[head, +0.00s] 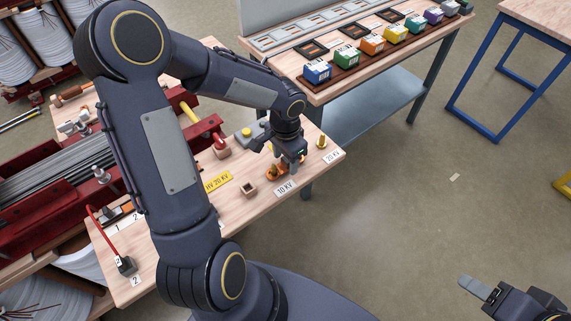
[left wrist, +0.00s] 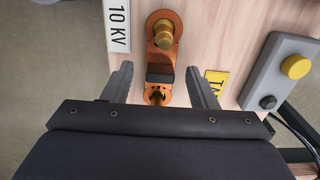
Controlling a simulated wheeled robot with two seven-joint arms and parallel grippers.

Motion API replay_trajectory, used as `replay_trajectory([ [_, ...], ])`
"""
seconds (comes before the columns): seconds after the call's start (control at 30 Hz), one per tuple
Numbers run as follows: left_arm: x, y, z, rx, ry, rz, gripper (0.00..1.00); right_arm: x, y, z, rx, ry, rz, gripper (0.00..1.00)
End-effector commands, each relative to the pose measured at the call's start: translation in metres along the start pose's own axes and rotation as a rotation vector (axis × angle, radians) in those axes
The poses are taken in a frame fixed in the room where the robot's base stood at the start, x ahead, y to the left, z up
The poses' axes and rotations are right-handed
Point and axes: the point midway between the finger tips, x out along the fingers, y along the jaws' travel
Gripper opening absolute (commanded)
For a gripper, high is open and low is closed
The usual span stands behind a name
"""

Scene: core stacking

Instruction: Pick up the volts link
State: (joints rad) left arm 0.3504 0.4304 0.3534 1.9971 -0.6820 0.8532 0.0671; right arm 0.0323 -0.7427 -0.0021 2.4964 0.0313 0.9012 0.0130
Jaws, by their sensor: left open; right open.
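An orange-copper link (left wrist: 160,56) lies on the wooden bench by the 10 KV label (left wrist: 117,22). Its far end is around a brass post (left wrist: 163,32), and a dark block crosses its middle. In the head view the link (head: 271,173) is partly hidden by my left gripper (head: 287,166). My left gripper is open right above it. In the left wrist view its fingers (left wrist: 161,84) stand on both sides of the link's near end, with gaps visible. My right gripper (head: 476,290) is open and empty at the lower right, over the floor.
A second brass post (head: 321,142) stands by the 20 KV label (head: 333,156). A yellow HV 20 KV tag (head: 217,182), a small wooden socket (head: 249,189) and a grey box with a yellow button (left wrist: 290,72) are close by. Coloured boxes line the back table.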

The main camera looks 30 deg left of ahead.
Motion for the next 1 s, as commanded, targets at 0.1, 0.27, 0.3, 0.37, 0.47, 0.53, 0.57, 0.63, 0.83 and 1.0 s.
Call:
replay_trajectory([
  [0.1,0.000,0.000,0.000,0.000,0.000,0.000,0.46,0.000,0.000,0.000,0.000,0.000,0.000,0.52],
  [0.27,-0.001,0.000,0.000,0.000,0.000,0.000,0.25,0.000,0.000,0.000,0.000,0.000,0.000,0.52],
  [0.3,-0.001,0.000,0.000,0.000,0.000,0.000,0.20,0.000,0.000,0.000,0.000,0.000,0.000,0.52],
  [0.37,-0.001,0.000,0.000,0.000,0.000,0.000,0.12,0.000,0.000,0.000,0.000,0.000,0.000,0.52],
  [0.47,-0.001,0.000,0.000,0.000,0.000,0.000,0.02,0.000,0.000,0.000,0.000,0.000,0.000,0.52],
  [0.53,-0.001,0.000,0.000,0.000,0.000,0.000,0.02,0.000,0.000,0.000,0.000,0.000,0.000,0.52],
  [0.57,-0.001,0.000,0.000,0.000,0.000,0.000,0.02,0.000,0.000,0.000,0.000,0.000,0.000,0.52],
  [0.63,-0.001,0.000,0.000,0.000,0.000,0.000,0.02,0.000,0.000,0.000,0.000,0.000,0.000,0.52],
  [0.83,-0.022,-0.001,-0.001,-0.001,0.004,-0.003,0.02,-0.005,-0.002,-0.003,0.000,0.000,0.000,0.52],
  [1.0,-0.058,-0.001,-0.001,-0.001,0.005,-0.003,0.02,-0.011,-0.005,-0.006,0.000,0.000,0.000,0.52],
])
